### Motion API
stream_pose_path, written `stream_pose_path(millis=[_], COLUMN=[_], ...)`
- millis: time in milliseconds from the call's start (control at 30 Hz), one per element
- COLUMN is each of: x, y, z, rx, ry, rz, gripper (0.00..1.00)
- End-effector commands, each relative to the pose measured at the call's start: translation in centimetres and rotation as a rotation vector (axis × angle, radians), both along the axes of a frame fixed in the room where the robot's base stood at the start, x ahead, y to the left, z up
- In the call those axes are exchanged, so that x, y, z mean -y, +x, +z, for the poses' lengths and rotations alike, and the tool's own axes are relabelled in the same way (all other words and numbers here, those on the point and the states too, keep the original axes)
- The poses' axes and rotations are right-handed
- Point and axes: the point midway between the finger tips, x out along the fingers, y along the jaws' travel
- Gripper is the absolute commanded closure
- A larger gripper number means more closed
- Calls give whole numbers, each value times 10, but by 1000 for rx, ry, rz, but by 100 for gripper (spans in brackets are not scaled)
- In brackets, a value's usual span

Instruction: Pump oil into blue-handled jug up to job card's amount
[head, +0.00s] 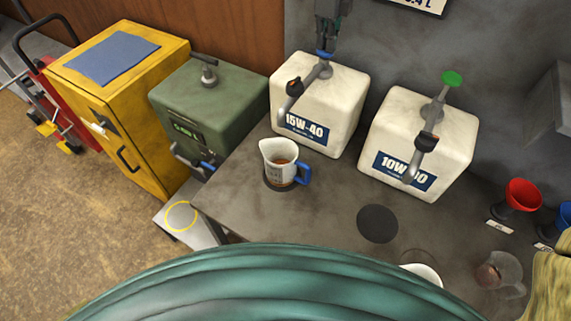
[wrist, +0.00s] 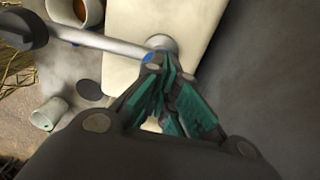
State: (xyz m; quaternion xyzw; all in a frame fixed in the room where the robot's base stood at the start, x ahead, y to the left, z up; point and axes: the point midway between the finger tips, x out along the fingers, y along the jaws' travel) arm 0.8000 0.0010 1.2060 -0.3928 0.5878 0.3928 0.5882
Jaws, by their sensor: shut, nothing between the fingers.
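The blue-handled jug (head: 277,158) stands upright on the bench under the spout of the white 15W-40 container (head: 342,85), with amber oil low inside. Its level against the marks is too small to read. In the wrist view its oil-filled mouth (wrist: 92,10) shows at the top left. My gripper (head: 325,45) is shut and empty, pointing down just over the blue top of the 15W-40 pump (head: 321,55). In the wrist view my fingertips (wrist: 165,62) are close to that blue top (wrist: 147,58); contact is unclear.
A white 10W-30 container (head: 440,115) with a green-topped pump stands to the right. A green container (head: 225,110) and yellow cabinet (head: 125,120) are on the left. A dark round pad (head: 377,223) is bare. Red funnel (head: 520,195) and clear jug (head: 500,272) stand at right.

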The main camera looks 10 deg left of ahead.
Motion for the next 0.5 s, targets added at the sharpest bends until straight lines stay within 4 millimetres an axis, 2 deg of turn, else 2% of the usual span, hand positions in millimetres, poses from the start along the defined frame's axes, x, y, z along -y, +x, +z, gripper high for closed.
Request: stream_pose_path(millis=[267, 500], x=[0, 0], y=[0, 0], z=[-2, 6], rx=[-1, -1], ry=[-1, -1], rz=[0, 0], gripper=[100, 100])
